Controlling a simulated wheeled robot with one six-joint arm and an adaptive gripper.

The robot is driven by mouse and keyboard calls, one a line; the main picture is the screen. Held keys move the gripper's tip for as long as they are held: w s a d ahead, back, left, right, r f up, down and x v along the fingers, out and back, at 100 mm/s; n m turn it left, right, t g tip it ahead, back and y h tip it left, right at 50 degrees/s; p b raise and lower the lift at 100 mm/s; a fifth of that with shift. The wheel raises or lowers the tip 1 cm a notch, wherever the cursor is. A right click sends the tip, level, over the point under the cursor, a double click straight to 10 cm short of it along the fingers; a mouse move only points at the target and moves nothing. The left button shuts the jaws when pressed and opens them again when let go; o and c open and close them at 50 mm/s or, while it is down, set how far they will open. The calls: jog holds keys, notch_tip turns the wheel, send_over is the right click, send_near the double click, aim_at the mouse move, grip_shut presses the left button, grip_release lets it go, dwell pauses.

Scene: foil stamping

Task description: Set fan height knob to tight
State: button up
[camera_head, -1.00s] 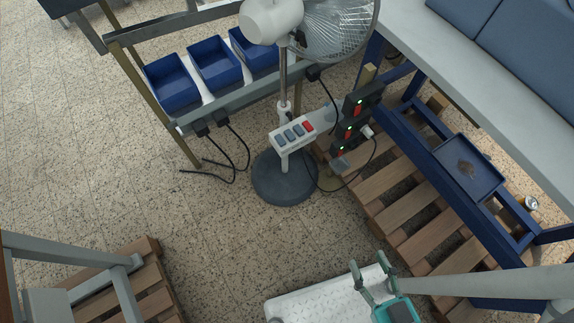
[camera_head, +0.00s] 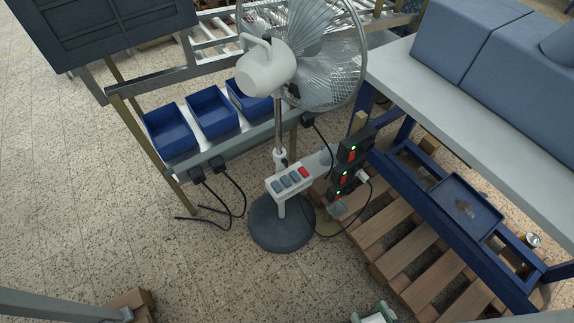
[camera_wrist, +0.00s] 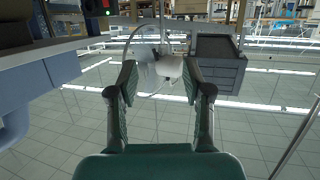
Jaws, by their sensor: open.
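The standing fan (camera_head: 268,66) has a white motor housing, a wire guard and a round dark base (camera_head: 282,224). A small white collar (camera_head: 280,158) sits on its pole, above the white switch panel (camera_head: 289,183). I cannot make out the height knob or its setting clearly. My gripper (camera_head: 369,312) barely shows at the bottom edge of the head view, well apart from the fan. In the wrist view my gripper (camera_wrist: 158,72) has its green fingers spread and empty. The fan (camera_wrist: 157,66) shows beyond them, at a distance; its pole details are too small to read.
Blue bins (camera_head: 212,116) stand on a rack behind the fan. A grey worktop (camera_head: 420,82) on a blue frame and a wooden pallet (camera_head: 385,222) lie to the right. A socket strip (camera_head: 345,172) with cables stands beside the pole. The speckled floor (camera_head: 150,255) is open front left.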

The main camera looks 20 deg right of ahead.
jog(key=shift+c, duration=1)
jog(key=shift+w+f, duration=0.1)
jog(key=shift+f, duration=0.1)
jog(key=shift+c, duration=0.5)
jog(key=n+g+y, duration=0.2)
jog(key=n+y, duration=0.1)
jog(key=y, duration=0.1)
send_near(285, 162)
jog(key=x, duration=0.9)
jog(key=shift+d+f, duration=0.25)
jog(key=shift+f, duration=0.05)
